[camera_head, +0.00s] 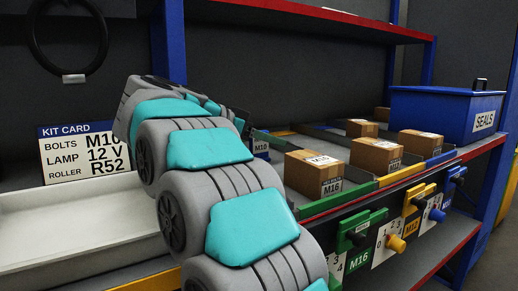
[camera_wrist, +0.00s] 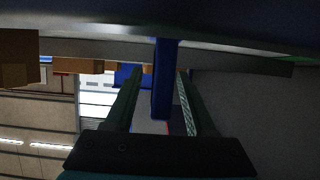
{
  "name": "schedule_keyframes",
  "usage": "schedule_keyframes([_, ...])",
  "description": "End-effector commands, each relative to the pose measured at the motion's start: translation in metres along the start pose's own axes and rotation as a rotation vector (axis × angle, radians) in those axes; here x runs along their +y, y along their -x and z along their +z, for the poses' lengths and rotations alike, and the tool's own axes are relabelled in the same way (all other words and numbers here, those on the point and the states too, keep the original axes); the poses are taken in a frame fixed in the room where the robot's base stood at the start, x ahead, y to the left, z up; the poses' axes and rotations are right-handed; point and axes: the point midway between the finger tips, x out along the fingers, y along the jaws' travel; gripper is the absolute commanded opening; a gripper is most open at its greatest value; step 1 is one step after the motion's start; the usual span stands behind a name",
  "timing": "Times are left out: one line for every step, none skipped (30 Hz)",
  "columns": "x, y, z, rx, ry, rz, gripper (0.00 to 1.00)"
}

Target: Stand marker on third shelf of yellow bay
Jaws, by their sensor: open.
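My gripper (camera_wrist: 161,76) is open in the wrist view, its two dark fingers reaching away from the camera. A blue upright post (camera_wrist: 162,85) shows between the fingers; I cannot tell how far beyond them it stands. I see nothing held. In the head view my arm covers the middle and hides the gripper. I cannot make out a marker in either view. No bay is plainly the yellow one; a yellow tag (camera_head: 411,228) reading M12 and a yellow strip (camera_head: 402,173) are on the shelf front.
A shelf carries several cartons, including one marked M16 (camera_head: 314,174), and a blue SEALS box (camera_head: 445,112). A red-edged shelf (camera_head: 310,14) is above. A white tray (camera_head: 75,222) and a kit card (camera_head: 84,154) are at left. Brown cartons (camera_wrist: 18,60) show in the wrist view.

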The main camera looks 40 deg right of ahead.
Motion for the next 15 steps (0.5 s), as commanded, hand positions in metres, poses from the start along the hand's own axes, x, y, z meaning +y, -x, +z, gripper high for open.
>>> schedule_keyframes([-0.0001,0.0002,0.0000,0.000,0.000,0.000,0.55])
schedule_keyframes([-0.0001,0.0002,0.0000,0.000,0.000,0.000,0.55])
schedule_keyframes([-0.0001,0.0002,-0.0001,0.000,0.000,-0.001,0.51])
schedule_keyframes([-0.0001,0.0002,-0.0001,0.000,0.000,-0.001,0.47])
schedule_keyframes([-0.0002,0.0003,-0.0001,0.000,0.000,-0.001,0.44])
schedule_keyframes([-0.0002,0.0003,-0.0001,0.000,0.000,-0.001,0.39])
schedule_keyframes([-0.0002,0.0003,-0.0001,0.000,0.000,-0.001,0.36])
schedule_keyframes([-0.0002,0.0004,-0.0001,0.000,0.000,-0.001,0.33])
schedule_keyframes([-0.0002,0.0004,-0.0001,0.000,0.000,-0.001,0.28])
schedule_keyframes([-0.0002,0.0004,-0.0001,0.000,0.000,-0.001,0.25])
schedule_keyframes([-0.0002,0.0004,-0.0001,0.000,0.000,-0.001,0.21])
schedule_keyframes([-0.0002,0.0004,-0.0001,0.000,0.000,-0.001,0.17])
schedule_keyframes([-0.0002,0.0004,-0.0001,0.000,0.000,-0.001,0.13])
schedule_keyframes([-0.0002,0.0004,-0.0001,0.000,0.000,-0.001,0.10])
schedule_keyframes([-0.0002,0.0004,-0.0001,0.000,0.000,-0.001,0.06])
